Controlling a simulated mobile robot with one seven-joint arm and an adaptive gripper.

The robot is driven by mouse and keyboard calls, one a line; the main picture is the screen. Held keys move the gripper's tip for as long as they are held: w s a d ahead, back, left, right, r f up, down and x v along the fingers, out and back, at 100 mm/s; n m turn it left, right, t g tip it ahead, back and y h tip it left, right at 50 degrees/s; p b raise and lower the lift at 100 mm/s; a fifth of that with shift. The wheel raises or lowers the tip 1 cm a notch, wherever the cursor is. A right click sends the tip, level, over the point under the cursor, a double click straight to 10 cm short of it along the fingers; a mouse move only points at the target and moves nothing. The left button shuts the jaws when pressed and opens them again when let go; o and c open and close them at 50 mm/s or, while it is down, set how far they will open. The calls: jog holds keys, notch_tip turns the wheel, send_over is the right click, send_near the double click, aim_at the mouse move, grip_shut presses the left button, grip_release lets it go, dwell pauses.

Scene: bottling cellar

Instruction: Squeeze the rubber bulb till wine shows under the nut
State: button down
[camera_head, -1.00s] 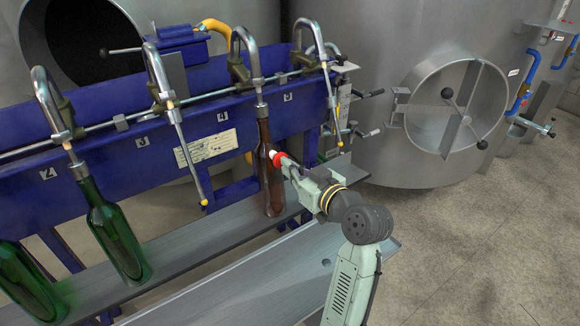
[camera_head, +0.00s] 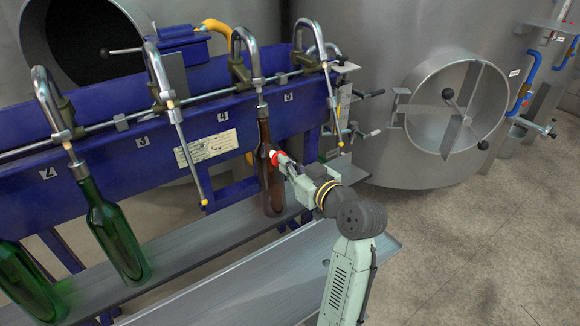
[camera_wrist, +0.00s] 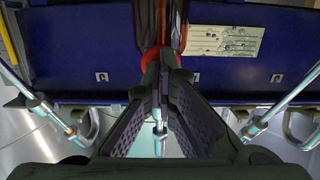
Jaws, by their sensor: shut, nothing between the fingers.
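A small red rounded piece (camera_head: 274,157) with a pale tip, which looks like the rubber bulb, sits in front of the brown bottle (camera_head: 264,135). In the wrist view the red bulb (camera_wrist: 150,56) shows beyond the fingertips and is partly covered by them. My gripper (camera_head: 282,162) is at the bulb, near the bottle's shoulder. In the wrist view my gripper (camera_wrist: 158,72) has its dark ribbed fingers together at the tips, with nothing between them. I cannot tell whether they touch the bulb. The nut and any wine under it cannot be made out.
The brown bottle hangs under a bent metal spout (camera_head: 246,58) on the blue filler (camera_head: 110,165). Green bottles (camera_head: 112,230) stand to the left. A grey shelf (camera_head: 200,240) runs below. Steel tanks stand behind; the floor (camera_head: 470,255) at the right is clear.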

jog(key=shift+w+a, duration=0.2)
jog(key=shift+s+d, duration=0.15)
jog(key=shift+s, duration=0.05)
jog(key=shift+v, duration=0.8)
jog(key=shift+w+a+f, duration=0.1)
jog(key=shift+w+a, duration=0.1)
jog(key=shift+w, duration=0.2)
dwell(0.3)
jog(key=shift+w+a, duration=0.4)
jog(key=shift+w, duration=0.05)
jog(key=shift+d, duration=0.1)
jog(key=shift+v, duration=0.95)
jog(key=shift+s, duration=0.1)
